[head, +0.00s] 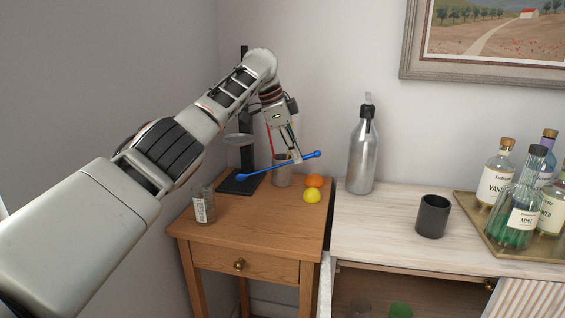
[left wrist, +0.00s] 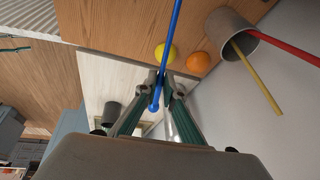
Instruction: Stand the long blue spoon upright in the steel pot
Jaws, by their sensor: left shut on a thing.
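The long blue spoon (head: 268,171) is held crosswise, nearly level, by my left gripper (head: 297,160); its right end is a little higher. In the left wrist view the spoon (left wrist: 174,35) passes between the fingers of my left gripper (left wrist: 164,82), with one rounded end (left wrist: 154,107) just past the fingertips. The steel pot (head: 282,178) stands on the wooden side table, below the spoon. In the left wrist view the pot (left wrist: 229,27) is at the upper right, with a red and a yellow stick in it. The spoon is outside the pot. My right gripper is out of view.
An orange (head: 314,180) and a lemon (head: 312,196) lie right of the pot. A black stand (head: 239,186) is at its left, and a labelled glass jar (head: 203,206) nearer the front. A steel bottle (head: 362,153) and dark cup (head: 433,217) stand on the pale cabinet.

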